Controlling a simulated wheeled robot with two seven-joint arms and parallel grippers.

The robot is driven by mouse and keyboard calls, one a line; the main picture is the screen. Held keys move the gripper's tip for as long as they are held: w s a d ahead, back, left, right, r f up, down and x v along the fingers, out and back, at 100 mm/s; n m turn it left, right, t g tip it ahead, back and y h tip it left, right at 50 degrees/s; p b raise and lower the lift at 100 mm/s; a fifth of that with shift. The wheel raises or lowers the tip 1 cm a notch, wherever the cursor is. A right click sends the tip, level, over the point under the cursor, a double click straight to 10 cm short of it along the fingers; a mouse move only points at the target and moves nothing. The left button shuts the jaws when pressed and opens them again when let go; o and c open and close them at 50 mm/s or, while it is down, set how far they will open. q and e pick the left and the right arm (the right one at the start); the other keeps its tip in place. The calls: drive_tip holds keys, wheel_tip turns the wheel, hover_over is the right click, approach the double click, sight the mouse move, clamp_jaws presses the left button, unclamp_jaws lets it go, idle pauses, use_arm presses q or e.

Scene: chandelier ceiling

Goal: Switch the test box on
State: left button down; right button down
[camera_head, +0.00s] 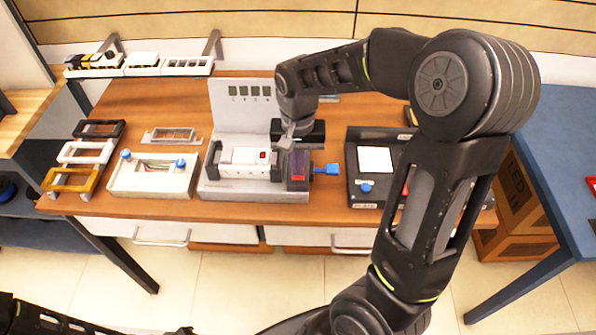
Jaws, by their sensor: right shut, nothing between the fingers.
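A black box (375,160) with a white panel, a blue knob (366,187) and a label on its front edge stands on the right of the wooden table; it looks like the test box. My right arm hides its right part, where a bit of red shows. A grey fixture (240,190) with an upright back plate stands left of it, holding a white block with a small red button (262,155). My right gripper (292,140) is shut and empty, pointing down over the fixture's dark right end. I cannot tell whether it touches. My left gripper is not in view.
A blue handle (326,169) sticks out right of the fixture. A white tray (150,180) with blue knobs and several coloured frames (72,180) lie at the left. A white rack (140,68) stands at the back left. Bare wood (185,105) shows behind the tray.

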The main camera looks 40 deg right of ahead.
drive_tip(key=shift+f+b, duration=0.6)
drive_tip(key=shift+f, duration=0.2)
idle(0.4)
wheel_tip(320, 180, up, 7)
drive_tip(key=p, duration=0.5)
drive_tip(key=shift+p, duration=0.35)
